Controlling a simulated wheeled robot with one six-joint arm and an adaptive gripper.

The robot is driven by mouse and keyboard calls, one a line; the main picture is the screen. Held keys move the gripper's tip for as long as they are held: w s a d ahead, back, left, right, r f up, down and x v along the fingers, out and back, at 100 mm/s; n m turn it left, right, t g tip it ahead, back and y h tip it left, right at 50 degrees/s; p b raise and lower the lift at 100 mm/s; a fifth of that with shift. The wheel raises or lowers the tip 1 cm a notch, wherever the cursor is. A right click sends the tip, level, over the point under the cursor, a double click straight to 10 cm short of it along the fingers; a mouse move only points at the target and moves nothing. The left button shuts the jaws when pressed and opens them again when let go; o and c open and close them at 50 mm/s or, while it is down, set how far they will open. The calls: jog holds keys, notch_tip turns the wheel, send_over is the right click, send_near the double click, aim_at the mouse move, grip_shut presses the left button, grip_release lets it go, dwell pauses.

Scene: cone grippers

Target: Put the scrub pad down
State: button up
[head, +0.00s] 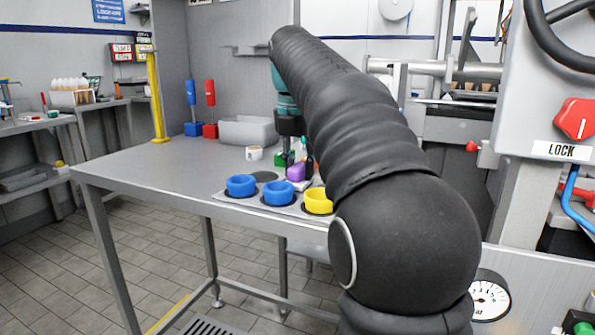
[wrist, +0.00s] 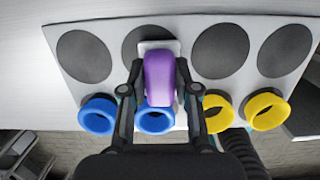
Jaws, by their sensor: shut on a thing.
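The scrub pad (wrist: 160,82) has a purple grip on a white base. My gripper (wrist: 159,70) is shut on it, one finger on each side. In the wrist view the pad overlaps the lower part of the second dark disc (wrist: 150,45) from the left on a pale grey mat (wrist: 108,40). I cannot tell whether its base touches the mat. In the head view the purple pad (head: 296,173) shows just behind the row of rings, low over the table, and my arm hides part of the area around it.
Blue rings (wrist: 97,115) and yellow rings (wrist: 267,109) line the mat's edge, close to my fingers. In the head view a small white cup (head: 254,153), a grey bin (head: 248,131) and blue and red upright tools (head: 210,100) stand farther back. The table's left part (head: 150,170) is clear.

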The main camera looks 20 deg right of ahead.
jog(key=shift+f, duration=0.15)
jog(key=o, duration=1)
